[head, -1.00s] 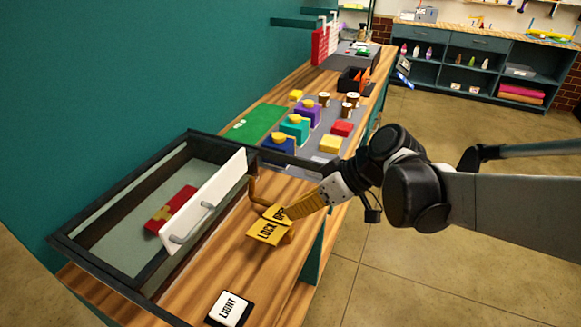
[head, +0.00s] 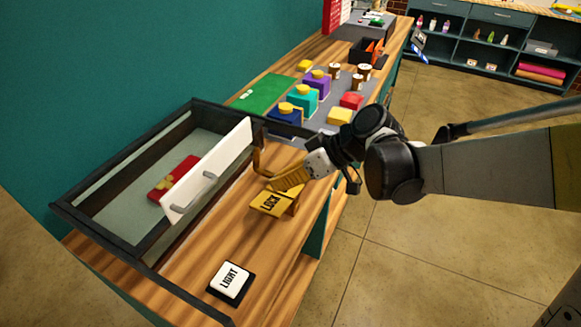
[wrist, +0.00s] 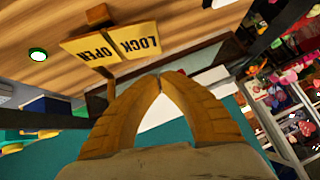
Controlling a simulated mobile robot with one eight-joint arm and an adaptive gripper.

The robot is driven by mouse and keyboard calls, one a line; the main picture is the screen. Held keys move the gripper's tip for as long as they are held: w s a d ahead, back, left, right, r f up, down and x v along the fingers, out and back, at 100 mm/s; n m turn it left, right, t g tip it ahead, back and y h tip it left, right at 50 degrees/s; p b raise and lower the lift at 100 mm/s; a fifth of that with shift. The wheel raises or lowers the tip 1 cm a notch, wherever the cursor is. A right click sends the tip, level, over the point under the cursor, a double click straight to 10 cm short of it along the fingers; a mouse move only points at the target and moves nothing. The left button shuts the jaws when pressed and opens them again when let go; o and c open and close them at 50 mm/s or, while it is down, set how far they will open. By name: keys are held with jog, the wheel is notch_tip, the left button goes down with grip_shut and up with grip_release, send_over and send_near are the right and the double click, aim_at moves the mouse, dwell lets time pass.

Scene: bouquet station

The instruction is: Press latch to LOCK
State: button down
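The latch is a yellow rocker with a LOCK plate (head: 270,203) on the near side, on the wooden bench beside the glass-topped case. In the wrist view the LOCK plate (wrist: 139,40) and the OPEN plate (wrist: 92,47) both show, meeting at a ridge. My gripper (head: 272,186) is at the far side of the LOCK plate and hides the OPEN plate in the head view. In the wrist view its orange fingers (wrist: 160,76) meet at the tips with nothing between them. I cannot tell whether they touch the latch.
The dark-framed case (head: 120,262) with a white front panel (head: 232,150) stands left of the latch, a red gift box (head: 172,178) inside. A LIGHT button (head: 231,280) lies nearer. Several coloured blocks and a green mat (head: 263,94) are farther along the bench.

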aim_at(265, 213)
jog(key=a+f, duration=0.1)
jog(key=f, duration=0.1)
jog(key=a+f+b, duration=0.2)
jog(key=f, duration=0.1)
jog(key=shift+a+f, duration=0.25)
jog(key=shift+f, duration=0.05)
jog(key=shift+s+f+b, duration=0.2)
jog(key=shift+f+b, duration=0.2)
jog(key=shift+f, duration=0.3)
jog(key=shift+s+a+f+n+t+h, duration=0.15)
jog(key=shift+s+f+n+t+h, duration=0.2)
jog(key=shift+f+t, duration=0.25)
jog(key=shift+b, duration=0.3)
jog(key=shift+s+a+f+n+t+h+b, duration=0.1)
jog(key=shift+s+f+n+t+h+b, duration=0.1)
jog(key=shift+f+n+t+b, duration=0.25)
jog(key=shift+s+a+f+n+t+h+b, duration=0.15)
jog(key=shift+f+t+b, duration=0.1)
jog(key=shift+f+t, duration=0.35)
jog(key=shift+f+b, duration=0.3)
jog(key=shift+r, duration=0.1)
